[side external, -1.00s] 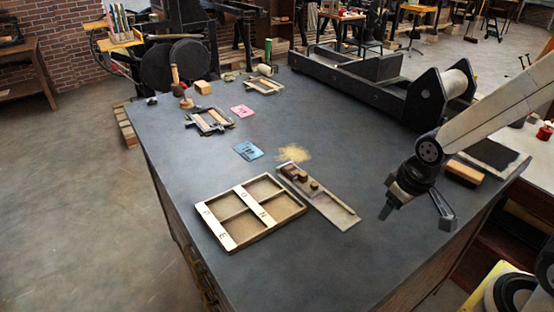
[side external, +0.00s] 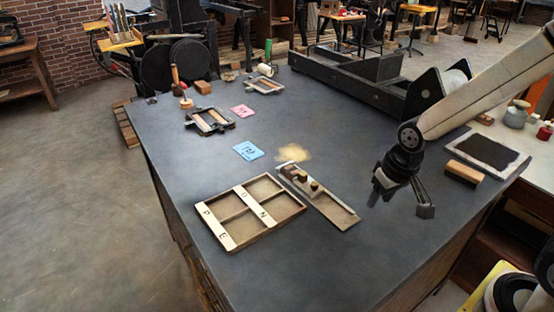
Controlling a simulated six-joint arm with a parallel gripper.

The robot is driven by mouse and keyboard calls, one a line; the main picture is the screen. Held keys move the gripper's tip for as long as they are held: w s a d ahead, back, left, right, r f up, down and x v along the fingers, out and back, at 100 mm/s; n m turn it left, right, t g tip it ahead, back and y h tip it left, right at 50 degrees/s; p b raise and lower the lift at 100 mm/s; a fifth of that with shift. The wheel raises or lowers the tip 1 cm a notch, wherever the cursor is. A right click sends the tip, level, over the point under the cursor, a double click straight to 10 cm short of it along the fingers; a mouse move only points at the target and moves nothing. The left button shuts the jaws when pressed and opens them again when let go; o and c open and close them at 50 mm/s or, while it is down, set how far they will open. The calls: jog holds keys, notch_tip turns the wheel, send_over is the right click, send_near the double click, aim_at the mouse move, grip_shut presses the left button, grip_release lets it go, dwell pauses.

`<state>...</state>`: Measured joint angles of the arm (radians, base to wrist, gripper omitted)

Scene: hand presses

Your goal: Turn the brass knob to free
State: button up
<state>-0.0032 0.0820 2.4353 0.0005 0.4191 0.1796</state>
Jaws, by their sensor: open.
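A composing-stick-like metal tray (side external: 338,212) lies slantwise on the dark bench, right of the wooden case. Small brass-brown pieces (side external: 314,187) sit on its upper half. One of them may be the brass knob, but they are too small to tell its shape, setting or any "free" mark. My gripper (side external: 400,204) is to the right of this tray, above the bench and apart from it. Its two fingers are spread wide, with nothing between them.
A wooden case (side external: 250,212) with lettered strips lies left of the tray. Pale powder (side external: 294,153), a blue card (side external: 248,151) and a pink card (side external: 243,111) lie beyond. A black press (side external: 370,85) stands behind; a wooden block (side external: 464,171) is at right.

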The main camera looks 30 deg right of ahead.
aim_at(315, 183)
jog(key=shift+w+a+f+m+g, duration=0.1)
jog(key=shift+w+a+m+g, duration=0.2)
jog(key=shift+w+m, duration=2.45)
jog(key=shift+w+a+f+m+g, duration=0.1)
jog(key=shift+w+m+g, duration=0.35)
jog(key=shift+w+m, duration=2.3)
jog(key=shift+w+a+f+m+g, duration=0.1)
jog(key=shift+w+a+m+g, duration=0.2)
jog(key=shift+w+m, duration=2.45)
jog(key=w+n, duration=0.2)
jog(key=shift+w+d+f+n, duration=0.1)
jog(key=shift+w+n, duration=0.2)
jog(key=shift+n, duration=0.05)
jog(key=shift+w+f, duration=0.1)
jog(key=shift+f, duration=3.7)
grip_shut()
